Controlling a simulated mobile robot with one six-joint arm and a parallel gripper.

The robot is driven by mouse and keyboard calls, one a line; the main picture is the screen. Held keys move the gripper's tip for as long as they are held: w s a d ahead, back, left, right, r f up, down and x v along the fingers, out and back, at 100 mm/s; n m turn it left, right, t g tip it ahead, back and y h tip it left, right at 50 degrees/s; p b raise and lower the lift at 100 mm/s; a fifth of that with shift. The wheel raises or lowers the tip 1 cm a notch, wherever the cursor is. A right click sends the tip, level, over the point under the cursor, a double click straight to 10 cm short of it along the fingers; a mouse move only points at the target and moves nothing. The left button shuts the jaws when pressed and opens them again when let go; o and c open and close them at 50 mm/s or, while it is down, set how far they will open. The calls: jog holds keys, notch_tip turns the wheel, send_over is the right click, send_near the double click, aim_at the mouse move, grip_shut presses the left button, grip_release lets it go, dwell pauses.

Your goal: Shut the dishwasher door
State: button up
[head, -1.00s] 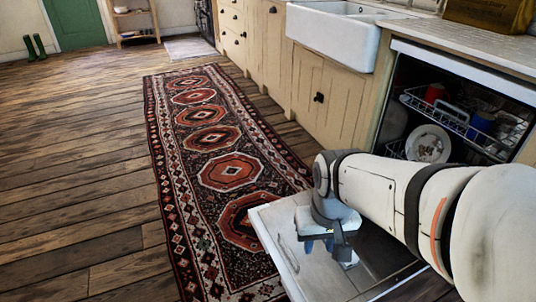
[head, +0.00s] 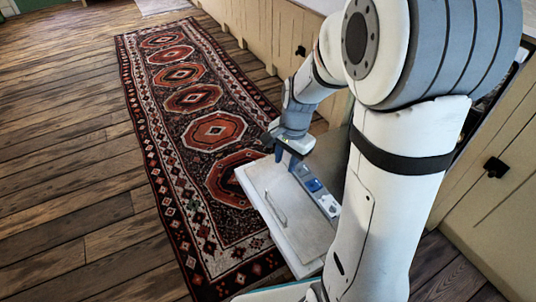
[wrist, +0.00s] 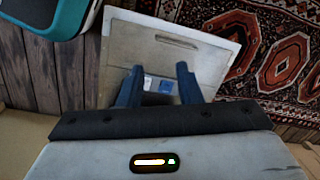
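The dishwasher door (head: 300,232) is open and lowered, its pale inner face turned up, with a thin curved line on it and a blue-and-white fitting (head: 312,185) along one side. In the wrist view the door panel (wrist: 165,60) lies beyond the fingers. My gripper (head: 287,160) is near the door's upper end in the head view. Its two dark blue fingers (wrist: 158,88) are apart with nothing held between them. I cannot tell whether they touch the door. The dishwasher's inside is mostly hidden behind my arm.
A patterned runner rug (head: 195,100) lies on the plank floor (head: 70,150) left of the door. Beige cabinets (head: 262,45) line the right side, and a cabinet door with a black knob (head: 495,167) is at the far right. The floor at left is clear.

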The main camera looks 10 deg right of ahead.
jog(key=w+f+m+p, duration=0.2)
jog(key=w+f+m, duration=0.5)
jog(key=w+f, duration=0.1)
jog(key=m+g+p, duration=0.1)
jog(key=m+p, duration=0.2)
jog(key=m, duration=1.2)
send_over(280, 203)
jog(key=s, duration=0.4)
notch_tip(280, 203, down, 25)
jog(key=shift+y, duration=0.4)
jog(key=f+b, duration=0.1)
jog(key=f, duration=0.1)
jog(key=f+b, duration=0.1)
jog(key=f, duration=0.1)
jog(key=a+f+b, duration=0.1)
jog(key=f, duration=0.1)
jog(key=shift+f, duration=0.3)
jog(key=shift+a+f, duration=0.1)
jog(key=shift+f, duration=0.25)
grip_shut()
